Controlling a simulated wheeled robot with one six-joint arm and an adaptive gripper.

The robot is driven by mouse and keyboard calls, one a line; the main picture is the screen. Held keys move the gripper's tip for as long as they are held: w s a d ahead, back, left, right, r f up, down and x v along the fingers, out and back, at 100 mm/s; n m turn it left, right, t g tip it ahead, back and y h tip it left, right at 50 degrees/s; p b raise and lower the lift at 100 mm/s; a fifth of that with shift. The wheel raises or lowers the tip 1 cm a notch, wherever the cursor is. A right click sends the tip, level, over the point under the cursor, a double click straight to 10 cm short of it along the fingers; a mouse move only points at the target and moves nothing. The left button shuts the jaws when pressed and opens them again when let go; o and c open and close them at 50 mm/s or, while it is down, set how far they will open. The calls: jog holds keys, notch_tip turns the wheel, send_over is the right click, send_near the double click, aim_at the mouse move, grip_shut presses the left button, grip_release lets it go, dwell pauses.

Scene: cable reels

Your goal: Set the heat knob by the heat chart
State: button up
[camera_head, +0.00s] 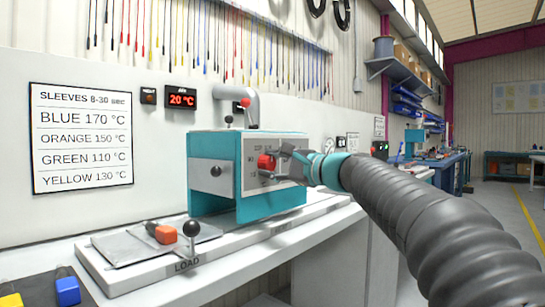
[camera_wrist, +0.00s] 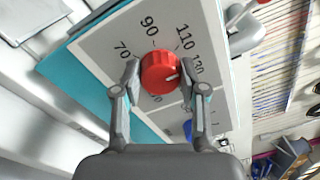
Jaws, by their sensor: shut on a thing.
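The red heat knob (camera_head: 266,162) is on the front panel of the teal heater box (camera_head: 247,211). In the wrist view the knob (camera_wrist: 158,72) sits between my fingertips, its white mark pointing right, roughly towards 130. The dial (camera_wrist: 120,30) reads 70, 90, 110, 130; further numbers are partly hidden. My gripper (camera_head: 283,163) is shut on the knob; it also shows in the wrist view (camera_wrist: 167,83). The heat chart (camera_head: 82,139) on the wall lists blue 170, orange 150, green 110 and yellow 130 °C. An orange-ended piece (camera_head: 164,233) lies on the loading tray.
A red display (camera_head: 182,96) reads 20 °C. A black-knobbed lever (camera_head: 191,229) stands by the LOAD label. A blue piece (camera_head: 67,291) and a yellow piece (camera_head: 11,299) lie on a dark mat at the lower left. A grey pipe (camera_head: 239,92) rises behind the heater.

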jog(key=m+p, duration=0.1)
jog(key=m, duration=0.1)
jog(key=m+p, duration=0.1)
jog(key=m, duration=0.1)
jog(key=shift+r+p, duration=0.35)
jog(key=m+p, duration=0.1)
jog(key=m, duration=0.2)
jog(key=shift+d+f+m+p, duration=0.1)
jog(key=shift+m+p, duration=0.2)
jog(key=shift+p, duration=0.1)
jog(key=m, duration=0.3)
jog(key=shift+w+f+m, duration=0.1)
jog(key=shift+m, duration=0.2)
jog(key=shift+m+h, duration=0.3)
jog(key=shift+m, duration=1.7)
jog(key=o, duration=1.1)
jog(key=shift+o, duration=0.2)
